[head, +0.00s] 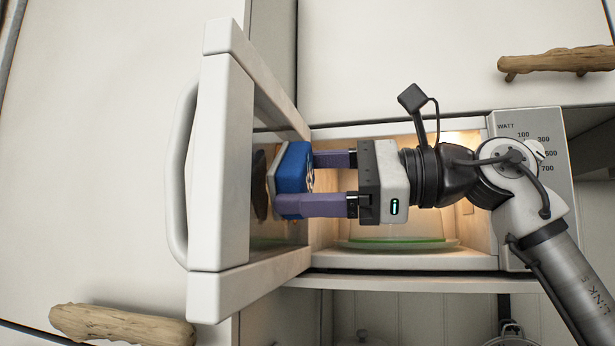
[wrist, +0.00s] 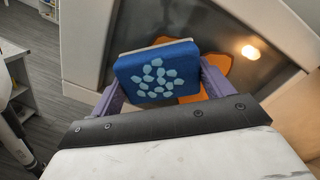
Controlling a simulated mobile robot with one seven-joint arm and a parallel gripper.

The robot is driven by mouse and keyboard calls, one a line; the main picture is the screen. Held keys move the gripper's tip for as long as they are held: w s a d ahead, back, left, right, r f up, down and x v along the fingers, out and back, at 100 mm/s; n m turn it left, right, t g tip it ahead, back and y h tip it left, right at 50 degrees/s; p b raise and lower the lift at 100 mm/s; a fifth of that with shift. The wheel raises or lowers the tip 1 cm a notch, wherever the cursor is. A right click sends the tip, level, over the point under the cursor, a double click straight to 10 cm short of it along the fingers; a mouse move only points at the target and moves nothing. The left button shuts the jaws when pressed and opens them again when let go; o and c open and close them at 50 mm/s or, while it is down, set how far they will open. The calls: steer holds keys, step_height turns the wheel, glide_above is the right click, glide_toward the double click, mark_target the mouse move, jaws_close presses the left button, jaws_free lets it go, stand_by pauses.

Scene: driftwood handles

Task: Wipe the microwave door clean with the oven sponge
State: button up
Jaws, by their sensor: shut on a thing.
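The microwave door (head: 222,165) stands open at the left of the lit microwave, with its glass inner side facing right. My gripper (head: 300,180) is shut on the blue oven sponge (head: 292,168) and holds it against or very close to the inner glass; contact cannot be told for sure. In the wrist view the sponge (wrist: 158,75) shows a blue face with light blue patches and a pale edge toward the glass. An orange stain (wrist: 210,75) shows on the door glass beside and behind the sponge. In the head view it appears as a dark patch left of the sponge.
The microwave (head: 505,190) has a lit interior with a glass plate (head: 395,244) on its floor and a control dial at the right. Cupboard fronts with driftwood handles (head: 555,61), (head: 122,325) surround it. The door frame edges border the glass closely.

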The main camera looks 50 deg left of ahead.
steer(key=w+a, duration=0.4)
steer(key=w, duration=0.2)
steer(key=shift+w+a, duration=0.35)
stand_by(0.5)
